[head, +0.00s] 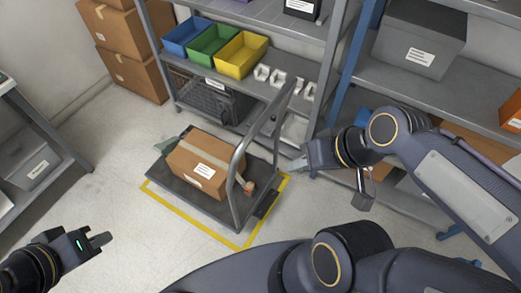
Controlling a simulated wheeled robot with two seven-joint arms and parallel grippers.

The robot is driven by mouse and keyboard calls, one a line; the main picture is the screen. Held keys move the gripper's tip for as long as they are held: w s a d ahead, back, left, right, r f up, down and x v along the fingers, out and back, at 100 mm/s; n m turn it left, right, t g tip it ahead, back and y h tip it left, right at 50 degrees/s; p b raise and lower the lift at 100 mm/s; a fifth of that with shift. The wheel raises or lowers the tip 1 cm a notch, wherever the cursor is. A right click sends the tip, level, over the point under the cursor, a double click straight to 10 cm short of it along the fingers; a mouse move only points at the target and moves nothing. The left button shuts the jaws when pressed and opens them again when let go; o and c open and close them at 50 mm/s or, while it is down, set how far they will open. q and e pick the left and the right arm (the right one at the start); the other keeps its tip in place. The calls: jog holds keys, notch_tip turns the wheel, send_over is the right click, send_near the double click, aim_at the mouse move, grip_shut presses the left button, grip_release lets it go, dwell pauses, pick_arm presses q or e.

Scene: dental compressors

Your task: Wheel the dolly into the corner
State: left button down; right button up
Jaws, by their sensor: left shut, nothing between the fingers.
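The dolly (222,206) is a flat grey platform with a tall grey tube handle (262,118) at its right end. It stands on the floor over a yellow taped outline (190,225), whose front and right lines show. A brown cardboard box (205,163) with white labels lies on the platform. My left gripper (101,240) is at the lower left, over open floor, shut, empty and well apart from the dolly. My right gripper (297,165) points left, just right of the handle. Its finger gap is too small to make out, and I cannot tell whether it touches the handle.
Behind the dolly stands a grey shelf unit with blue, green and yellow bins (241,55). Stacked cartons (131,50) stand at the back left. Another shelf (35,160) is at the left, and a blue-post shelf (385,75) at the right. Floor is clear at front left.

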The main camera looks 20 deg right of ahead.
jog(key=shift+o, duration=1.2)
jog(key=w+g+y, duration=0.2)
jog(key=w+y, duration=0.1)
jog(key=w, duration=0.4)
jog(key=shift+w+f+m, duration=0.3)
jog(key=shift+f, duration=0.05)
jog(key=w+d+f+m+t+y, duration=0.2)
jog(key=w+d+f+y, duration=0.15)
jog(key=w+f, duration=0.35)
jog(key=w+d+f+m+t+y, duration=0.25)
jog(key=w+d+f, duration=0.25)
jog(key=w, duration=0.4)
jog(key=p+x, duration=0.2)
jog(key=x, duration=0.6)
jog(key=shift+a+r+y, duration=0.15)
jog(key=shift+r+y, duration=0.15)
jog(key=shift+y, duration=0.1)
grip_shut()
